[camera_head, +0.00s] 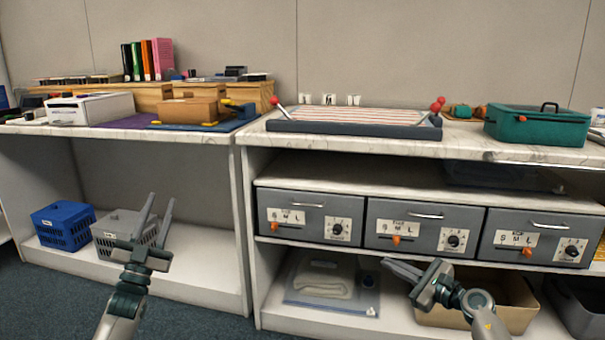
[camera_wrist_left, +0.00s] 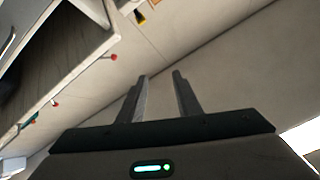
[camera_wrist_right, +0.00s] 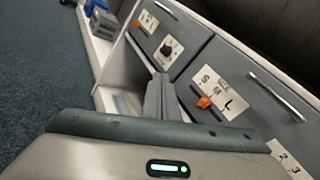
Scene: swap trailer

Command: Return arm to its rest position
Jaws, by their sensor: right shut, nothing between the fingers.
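My left gripper (camera_head: 157,218) is raised in front of the left shelf unit, its fingers apart and pointing up. In the left wrist view its two fingers (camera_wrist_left: 160,85) are spread with nothing between them. My right gripper (camera_head: 388,264) is in front of the lower right shelf, pointing left, below the grey drawers. In the right wrist view its fingers (camera_wrist_right: 161,82) are together and hold nothing. Both arms reach in from the bottom of the head view.
Three grey drawers (camera_head: 425,215) with handles and dials sit near my right gripper. Below are a clear bag (camera_head: 325,301) and a tan bin (camera_head: 510,318). Blue (camera_head: 62,240) and grey (camera_head: 108,246) baskets stand behind my left gripper. A teal box (camera_head: 515,130) is on the counter.

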